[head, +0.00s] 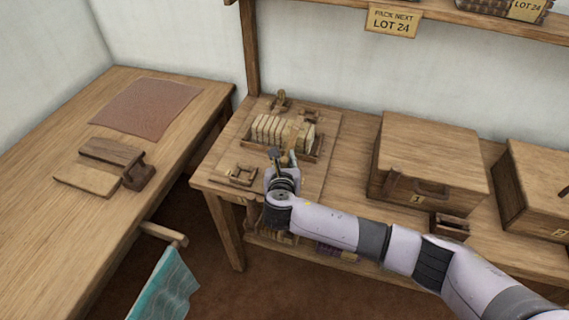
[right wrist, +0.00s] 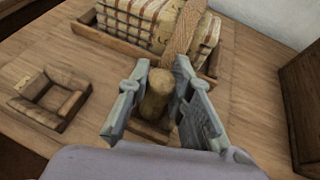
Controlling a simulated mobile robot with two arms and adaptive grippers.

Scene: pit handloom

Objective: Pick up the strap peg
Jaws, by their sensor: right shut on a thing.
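The strap peg (right wrist: 157,94) is a short, round wooden piece with a pale end. In the right wrist view it sits between the fingers of my right gripper (right wrist: 158,98), which is shut on it. In the head view my right gripper (head: 283,160) is at the front of a wooden tray, and the peg is mostly hidden by it. A brown strap (right wrist: 183,32) runs over the checked cloth stack (right wrist: 135,20) in the tray, just beyond the fingers. Whether the peg touches the tray or table cannot be told. My left gripper is not in view.
A small wooden frame (head: 241,174) lies left of the gripper. Numbered wooden boxes (head: 432,150) stand to the right. A side table (head: 60,215) at left holds a brown mat (head: 146,107) and wooden blocks (head: 108,151). A shelf (head: 470,20) runs above.

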